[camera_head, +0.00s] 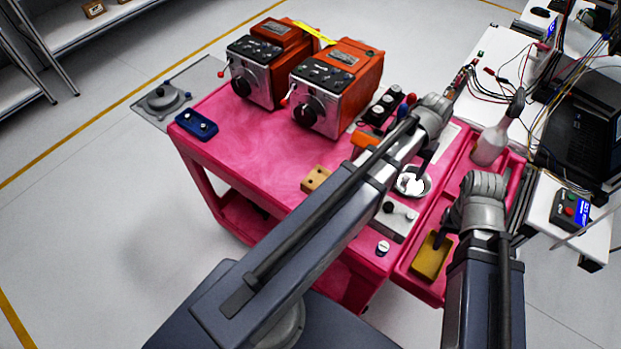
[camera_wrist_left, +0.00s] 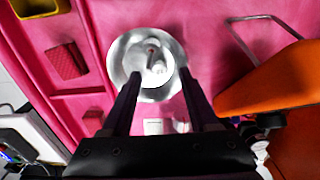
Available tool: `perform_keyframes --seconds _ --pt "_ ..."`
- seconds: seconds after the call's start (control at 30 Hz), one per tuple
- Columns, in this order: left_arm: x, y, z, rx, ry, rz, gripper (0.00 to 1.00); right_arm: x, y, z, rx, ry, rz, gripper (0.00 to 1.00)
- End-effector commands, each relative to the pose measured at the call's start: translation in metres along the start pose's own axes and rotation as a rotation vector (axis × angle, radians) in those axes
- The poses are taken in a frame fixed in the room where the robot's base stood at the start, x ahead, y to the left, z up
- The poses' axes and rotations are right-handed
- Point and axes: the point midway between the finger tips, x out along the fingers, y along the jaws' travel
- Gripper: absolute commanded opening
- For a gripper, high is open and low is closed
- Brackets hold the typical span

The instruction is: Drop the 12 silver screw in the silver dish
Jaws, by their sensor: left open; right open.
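The silver dish (camera_head: 401,189) sits on the pink cart beside its raised divider. In the left wrist view, the dish (camera_wrist_left: 118,62) lies just beyond my fingertips, with small pale and brownish pieces inside. I cannot tell whether any is the 12 silver screw. My left gripper (camera_head: 421,170) points down over the dish; in the left wrist view its fingers (camera_wrist_left: 158,82) are apart with nothing between them. My right gripper (camera_head: 440,240) is open above a yellow bin (camera_head: 429,262) at the cart's near right. My arms hide part of the cart.
Two orange machines (camera_head: 338,85) stand at the back of the cart. A spray bottle (camera_head: 490,147) stands right. The cart's left middle is clear.

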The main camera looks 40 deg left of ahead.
Motion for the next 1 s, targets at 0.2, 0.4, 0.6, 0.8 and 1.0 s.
perform_keyframes --seconds 0.2,0.4,0.6,0.8,1.0 --pt "-0.025 0.000 0.000 0.000 0.000 0.000 0.60 -0.025 0.002 0.001 0.000 0.000 0.000 0.50" --pt "-0.052 0.000 0.000 0.000 0.000 0.000 0.60 -0.052 0.005 0.003 0.000 0.000 0.000 0.50" --pt "-0.072 0.000 0.000 0.000 0.000 0.000 0.60 -0.072 0.007 0.004 0.000 0.000 0.000 0.50" --pt "-0.074 0.000 0.000 0.000 0.000 0.000 0.60 -0.074 0.007 0.004 -0.001 0.000 0.000 0.50" --pt "-0.074 0.000 0.000 0.000 0.000 0.000 0.60 -0.073 0.007 0.004 -0.001 0.000 0.000 0.50"
